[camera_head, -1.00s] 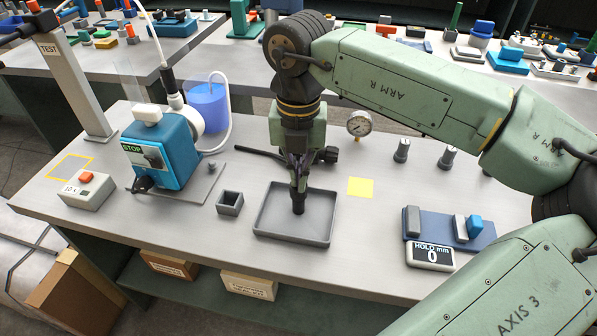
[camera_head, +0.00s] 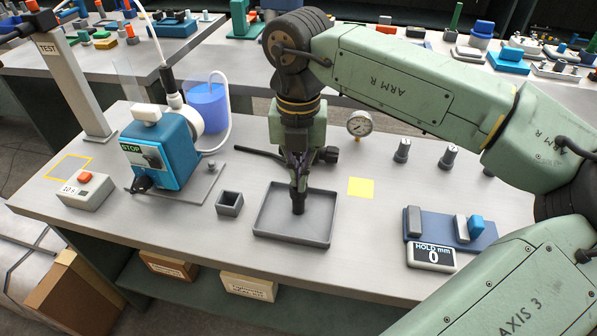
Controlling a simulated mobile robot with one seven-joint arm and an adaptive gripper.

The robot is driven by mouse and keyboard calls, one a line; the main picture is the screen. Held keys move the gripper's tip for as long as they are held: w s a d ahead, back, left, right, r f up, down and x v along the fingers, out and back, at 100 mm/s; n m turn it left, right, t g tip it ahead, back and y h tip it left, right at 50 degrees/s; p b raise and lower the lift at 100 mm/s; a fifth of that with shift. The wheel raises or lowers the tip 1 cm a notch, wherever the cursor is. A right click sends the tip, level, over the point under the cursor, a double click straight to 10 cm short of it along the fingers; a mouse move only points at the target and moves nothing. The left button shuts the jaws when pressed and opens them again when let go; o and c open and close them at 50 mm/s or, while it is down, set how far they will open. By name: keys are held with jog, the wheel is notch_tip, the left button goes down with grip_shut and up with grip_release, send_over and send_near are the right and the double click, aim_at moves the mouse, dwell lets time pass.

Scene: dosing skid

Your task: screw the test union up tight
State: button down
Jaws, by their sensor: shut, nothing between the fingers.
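My gripper (camera_head: 298,205) points straight down over the grey shallow tray (camera_head: 262,222) in the middle of the bench. Its fingers are shut and nothing shows between them. Whether the tips touch the tray floor I cannot tell. A dark hose-like part (camera_head: 258,154) lies behind my gripper, and a dark fitting (camera_head: 331,155) shows just right of it; my gripper hides what is between. I cannot pick out the test union with certainty. A post marked TEST (camera_head: 68,75) stands at the left. A round pressure gauge (camera_head: 360,124) stands behind and right of my gripper.
A blue pump (camera_head: 170,155) with a STOP label, a blue beaker (camera_head: 208,105) and a button box (camera_head: 86,190) are at left. A small square cup (camera_head: 229,203) stands by the tray. A blue block holder (camera_head: 447,228) and a display reading 0 (camera_head: 431,256) are at right.

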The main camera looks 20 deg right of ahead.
notch_tip(320, 180, up, 2)
jog(key=shift+r+p, duration=0.1)
jog(key=shift+p, duration=0.2)
